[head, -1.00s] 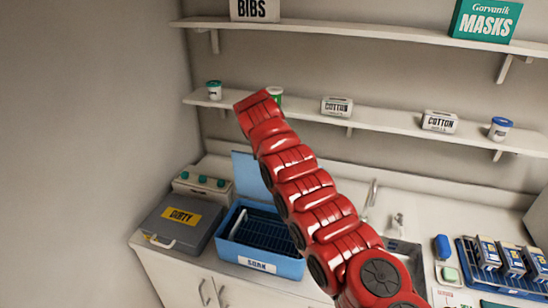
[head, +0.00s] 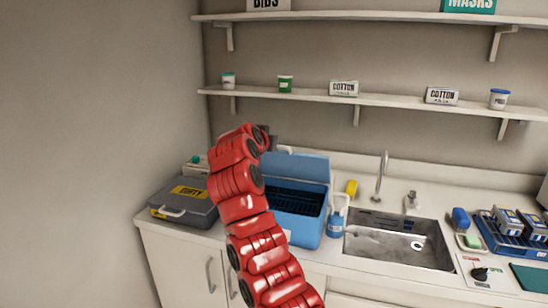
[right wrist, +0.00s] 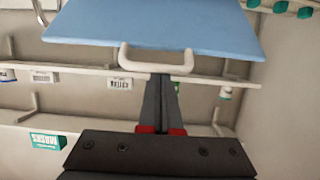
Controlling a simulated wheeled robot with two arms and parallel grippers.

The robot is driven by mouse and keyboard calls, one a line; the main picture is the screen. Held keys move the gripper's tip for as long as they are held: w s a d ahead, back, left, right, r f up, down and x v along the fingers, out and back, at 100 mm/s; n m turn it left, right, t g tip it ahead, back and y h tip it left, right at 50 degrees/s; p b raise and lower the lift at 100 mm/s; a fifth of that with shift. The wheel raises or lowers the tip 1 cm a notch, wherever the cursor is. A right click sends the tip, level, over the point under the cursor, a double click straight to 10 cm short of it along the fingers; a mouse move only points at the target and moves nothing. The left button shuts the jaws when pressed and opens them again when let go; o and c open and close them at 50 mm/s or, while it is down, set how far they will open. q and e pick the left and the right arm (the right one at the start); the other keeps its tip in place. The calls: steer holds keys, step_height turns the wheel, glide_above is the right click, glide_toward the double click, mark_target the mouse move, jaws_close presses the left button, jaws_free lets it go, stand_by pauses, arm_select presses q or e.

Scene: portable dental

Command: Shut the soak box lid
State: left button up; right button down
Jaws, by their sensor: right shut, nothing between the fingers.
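The blue soak box (head: 309,232) sits on the counter, partly hidden behind my right arm. A dark rack shows inside it. Its blue lid (head: 305,166) stands raised at the back, so the box is open. In the right wrist view the lid (right wrist: 190,22) fills the top, with its white handle (right wrist: 157,66) along the near edge. My right gripper (right wrist: 161,84) is shut and empty, its fingertips close to the handle; I cannot tell if they touch. In the head view the right gripper (head: 272,138) is partly hidden behind the red arm. My left gripper is out of view.
A grey box labelled DIRTY (head: 182,203) stands left of the soak box. A blue bottle (head: 336,222), a yellow item (head: 351,187) and the sink (head: 395,240) are to the right. A shelf (head: 400,101) runs above the counter.

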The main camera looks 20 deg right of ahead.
steer(key=s+a+f+t+h+b, duration=0.2)
steer(key=s+f+t+b, duration=0.1)
steer(key=f+b, duration=0.6)
steer(key=s+a+f+t+h+b, duration=0.2)
steer(key=s+a+f+t+b, duration=0.1)
steer(key=f+b, duration=0.7)
steer(key=s+b, duration=0.1)
steer(key=b, duration=0.3)
steer(key=shift+s+a+f, duration=0.15)
steer(key=shift+s+f, duration=0.1)
steer(key=shift+s, duration=0.15)
steer(key=shift+f, duration=0.1)
